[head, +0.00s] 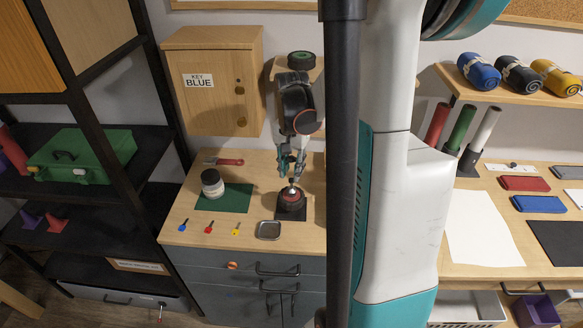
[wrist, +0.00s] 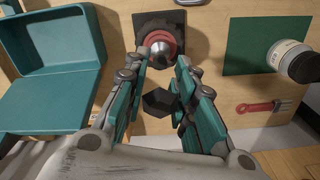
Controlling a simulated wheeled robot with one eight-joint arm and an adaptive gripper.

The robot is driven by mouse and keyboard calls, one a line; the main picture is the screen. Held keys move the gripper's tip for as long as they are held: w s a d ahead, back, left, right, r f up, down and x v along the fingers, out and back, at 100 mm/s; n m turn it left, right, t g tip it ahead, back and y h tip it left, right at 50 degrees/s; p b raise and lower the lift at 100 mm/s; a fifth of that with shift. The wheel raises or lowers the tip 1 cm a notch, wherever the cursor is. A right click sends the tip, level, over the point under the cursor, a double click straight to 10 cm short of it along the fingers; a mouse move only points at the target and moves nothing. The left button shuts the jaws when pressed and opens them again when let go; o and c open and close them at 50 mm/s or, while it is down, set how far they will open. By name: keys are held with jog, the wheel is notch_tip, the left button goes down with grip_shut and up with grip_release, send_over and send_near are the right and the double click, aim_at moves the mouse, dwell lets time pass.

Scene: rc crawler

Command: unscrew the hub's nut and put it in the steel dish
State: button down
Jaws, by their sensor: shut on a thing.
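My gripper (head: 291,178) is above the hub on the wooden cabinet top. In the wrist view my gripper (wrist: 160,75) is shut on a dark six-sided nut (wrist: 160,102), held between its teal-and-grey fingers. The hub (wrist: 162,46) has a red ring, a silver rounded centre and a black wheel around it; the nut shows apart from it. In the head view the hub (head: 291,201) sits on a dark square mat, partly covered by my gripper. The steel dish (head: 268,230) is small, square and looks empty, in front and to the left of the hub.
Blue, red and yellow keys (head: 209,227) lie along the front. A teal open box (wrist: 52,60) is beside the hub in the wrist view.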

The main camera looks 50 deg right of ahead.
jog(key=shift+n, duration=0.7)
jog(key=shift+n, duration=1.4)
jog(key=n, duration=0.2)
jog(key=shift+n, duration=0.3)
jog(key=shift+r, duration=0.25)
jog(key=shift+r+p, duration=0.85)
jog(key=shift+r, duration=0.35)
